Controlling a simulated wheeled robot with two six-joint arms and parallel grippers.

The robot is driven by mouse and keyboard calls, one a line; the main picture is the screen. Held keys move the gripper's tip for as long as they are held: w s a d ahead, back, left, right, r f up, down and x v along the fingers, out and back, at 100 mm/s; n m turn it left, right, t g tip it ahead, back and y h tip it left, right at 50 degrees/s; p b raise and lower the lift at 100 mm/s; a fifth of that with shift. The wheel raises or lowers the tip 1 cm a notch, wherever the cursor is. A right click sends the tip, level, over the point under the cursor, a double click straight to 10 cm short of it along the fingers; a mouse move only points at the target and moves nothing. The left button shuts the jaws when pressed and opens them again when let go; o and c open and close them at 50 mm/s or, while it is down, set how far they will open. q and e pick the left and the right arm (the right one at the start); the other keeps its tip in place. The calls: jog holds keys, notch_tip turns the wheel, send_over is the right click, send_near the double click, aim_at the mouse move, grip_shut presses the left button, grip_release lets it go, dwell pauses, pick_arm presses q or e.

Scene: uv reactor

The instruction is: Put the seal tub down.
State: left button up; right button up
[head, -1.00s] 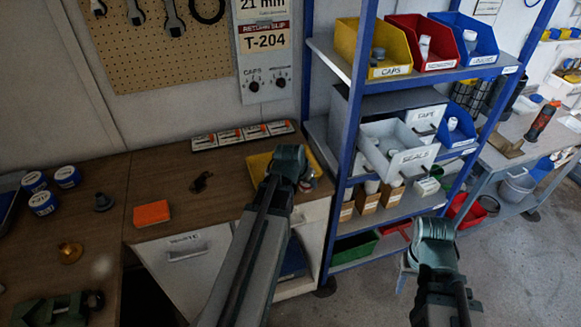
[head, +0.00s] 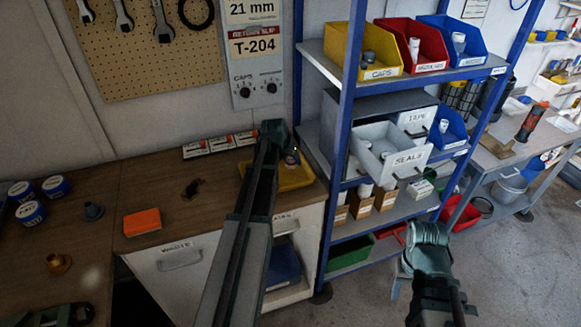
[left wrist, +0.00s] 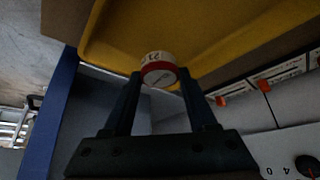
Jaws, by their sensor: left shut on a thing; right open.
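My left gripper (left wrist: 160,85) is shut on the seal tub (left wrist: 158,72), a small round tub with a pale side and a red rim. In the left wrist view it sits between the fingertips, in front of the yellow tray (left wrist: 200,40). In the head view my left gripper (head: 284,148) is over the yellow tray (head: 298,182) on the wooden bench, and the tub is mostly hidden there. I cannot tell whether the tub touches the tray. My right gripper (head: 430,240) is open, low in front of the shelving.
Blue-framed shelving (head: 345,120) stands right of the tray, with an open drawer labelled SEALS (head: 408,160). Several small boxes (head: 220,143) line the bench's back edge. An orange block (head: 142,222) lies to the left. Bench space between block and tray is mostly clear.

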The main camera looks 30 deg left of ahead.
aim_at(289, 163)
pick_arm(q)
jog(key=shift+f+b, duration=1.45)
jog(key=shift+f, duration=0.35)
jog(key=shift+f, duration=0.2)
jog(key=o, duration=1.3)
jog(key=shift+r, duration=0.1)
jog(key=shift+r, duration=0.1)
jog(key=shift+s+d+r+p, duration=0.1)
jog(key=shift+s+r+p, duration=0.15)
jog(key=shift+r+p, duration=0.3)
jog(key=p+v, duration=0.9)
jog(key=v, duration=0.2)
